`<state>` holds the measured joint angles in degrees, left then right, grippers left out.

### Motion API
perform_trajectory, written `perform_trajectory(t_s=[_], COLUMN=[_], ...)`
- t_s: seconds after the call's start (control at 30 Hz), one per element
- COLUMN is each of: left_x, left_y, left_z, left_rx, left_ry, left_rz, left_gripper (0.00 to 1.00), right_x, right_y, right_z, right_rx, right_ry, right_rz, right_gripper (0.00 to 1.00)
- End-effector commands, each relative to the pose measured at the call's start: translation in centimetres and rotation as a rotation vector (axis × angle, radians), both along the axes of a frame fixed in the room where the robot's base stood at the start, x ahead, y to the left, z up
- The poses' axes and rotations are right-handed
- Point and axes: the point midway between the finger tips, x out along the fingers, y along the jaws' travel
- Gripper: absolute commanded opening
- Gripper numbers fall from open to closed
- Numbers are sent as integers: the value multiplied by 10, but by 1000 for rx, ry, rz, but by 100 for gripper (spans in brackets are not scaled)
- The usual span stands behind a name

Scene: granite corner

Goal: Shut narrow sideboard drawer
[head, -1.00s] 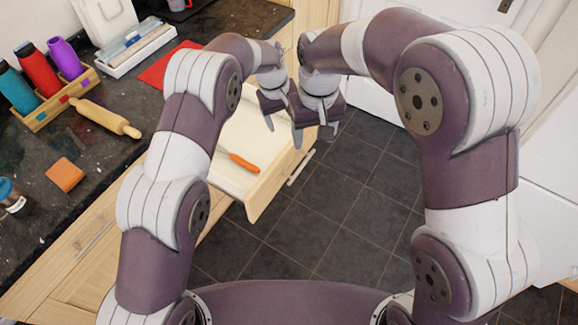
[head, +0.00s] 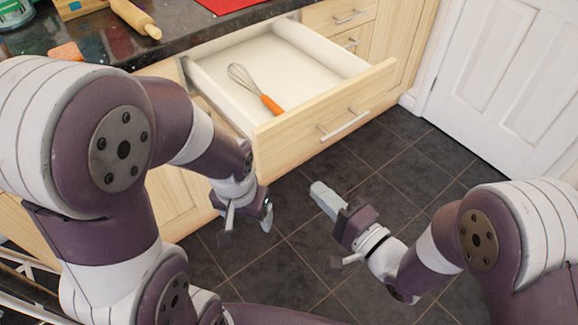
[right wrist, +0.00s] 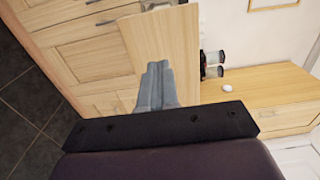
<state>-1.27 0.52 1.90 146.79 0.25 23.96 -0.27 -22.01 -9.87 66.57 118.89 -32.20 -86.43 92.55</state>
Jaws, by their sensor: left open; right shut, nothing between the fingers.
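The drawer (head: 325,120) stands pulled out from the light wood cabinet, with a pale wooden front and a metal bar handle (head: 343,125). A whisk (head: 255,88) with an orange handle lies inside it. My left gripper (head: 248,224) is open and empty, below and left of the drawer front, apart from it. My right gripper (head: 322,196) is shut and empty, in front of the drawer and lower in the picture, pointing up and left. Its closed fingers (right wrist: 158,84) also show in the right wrist view, with a wooden panel behind them.
The dark counter (head: 180,42) runs above the drawer, carrying a rolling pin (head: 137,17), a red mat (head: 225,3) and an orange block (head: 67,51). More closed drawers (head: 340,16) stand to the right, then a white door (head: 505,80). The dark tiled floor before the drawer is clear.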

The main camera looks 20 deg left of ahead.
Motion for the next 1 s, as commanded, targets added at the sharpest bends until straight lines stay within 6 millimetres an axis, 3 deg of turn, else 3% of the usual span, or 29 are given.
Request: perform_trajectory(t_s=[0.3, 0.5, 1.0], left_x=[0, 0, 0], left_y=[0, 0, 0], left_z=[-16, -22, -24], left_rx=[0, 0, 0], left_ry=[1, 1, 1], left_rz=[1, 1, 1], left_gripper=[76, 76, 76], right_x=[41, 59, 67], right_y=[56, 82, 91], right_z=[-3, -2, -1], right_rx=[-3, -3, -4], right_ry=[-2, -2, -1], right_rz=[1, 0, -3], right_gripper=[0, 0, 0])
